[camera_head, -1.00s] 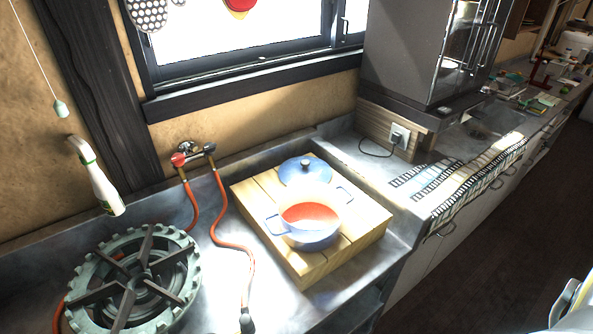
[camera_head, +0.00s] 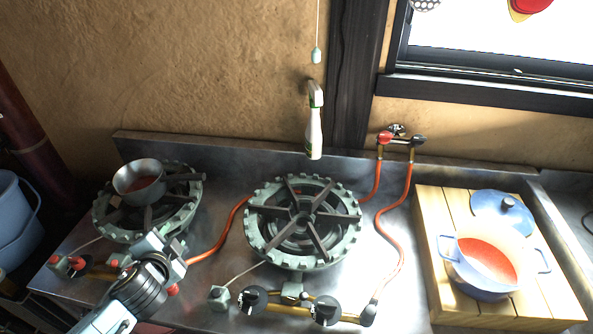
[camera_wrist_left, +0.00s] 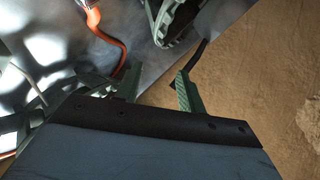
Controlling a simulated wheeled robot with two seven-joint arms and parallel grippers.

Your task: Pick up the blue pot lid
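The blue pot lid (camera_head: 490,204) with a dark knob lies on the right side of the head view, on the wooden board (camera_head: 436,222). It is just behind the blue pot (camera_head: 482,283), which holds something red; whether they touch I cannot tell. My left gripper (camera_head: 160,243) is at the lower left, near the left burner and far from the lid. In the left wrist view its two green fingers (camera_wrist_left: 158,88) stand apart with nothing between them. The lid is not in that view. My right gripper is not in view.
The middle burner (camera_head: 303,222) and the left burner (camera_head: 128,222), bearing a small grey pan (camera_head: 140,181), stand on the metal counter. Orange hoses (camera_head: 389,236) run between the middle burner and the board. A blue bucket (camera_head: 15,225) is far left.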

